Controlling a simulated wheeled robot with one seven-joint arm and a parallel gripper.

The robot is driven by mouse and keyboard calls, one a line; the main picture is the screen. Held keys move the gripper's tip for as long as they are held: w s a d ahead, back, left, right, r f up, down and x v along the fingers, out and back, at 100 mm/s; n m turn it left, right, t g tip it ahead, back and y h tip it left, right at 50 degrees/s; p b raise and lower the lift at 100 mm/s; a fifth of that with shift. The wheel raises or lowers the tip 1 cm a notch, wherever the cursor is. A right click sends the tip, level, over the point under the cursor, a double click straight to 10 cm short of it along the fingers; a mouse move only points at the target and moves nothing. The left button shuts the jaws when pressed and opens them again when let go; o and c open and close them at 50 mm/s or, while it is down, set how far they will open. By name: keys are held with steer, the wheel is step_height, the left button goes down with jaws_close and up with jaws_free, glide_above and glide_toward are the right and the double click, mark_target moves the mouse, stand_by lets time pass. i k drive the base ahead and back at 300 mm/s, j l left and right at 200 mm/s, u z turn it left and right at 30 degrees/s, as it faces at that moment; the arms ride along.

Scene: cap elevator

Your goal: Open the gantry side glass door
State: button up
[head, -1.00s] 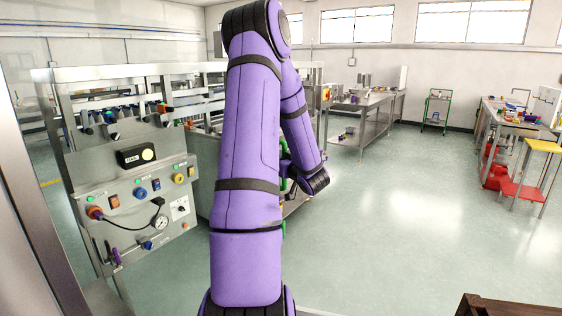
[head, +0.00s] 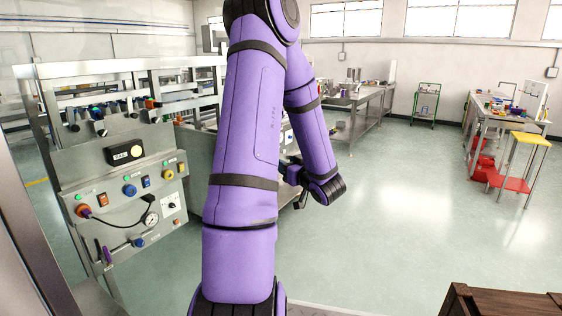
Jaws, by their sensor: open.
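I cannot make out the gantry side glass door or its handle. A metal machine with a tall open frame (head: 150,66) stands at the left, its control panel (head: 110,178) facing me. My purple arm crosses the middle and hides the machine's right part. My gripper (head: 291,172) shows only as a small dark part left of the black wrist joint, beside the machine's right end. Its fingertips are hidden behind my arm, and I see nothing held. I cannot tell whether it touches anything.
A close grey upright (head: 28,238) fills the left edge. A steel table (head: 365,103) stands behind. A brown wooden crate (head: 490,301) is at the lower right. The middle right floor is clear.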

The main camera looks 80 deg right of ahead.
mark_target(18, 213)
steer(key=k+j, duration=0.35)
steer(key=j, duration=0.15)
steer(key=k+j, duration=0.35)
steer(key=j, duration=0.2)
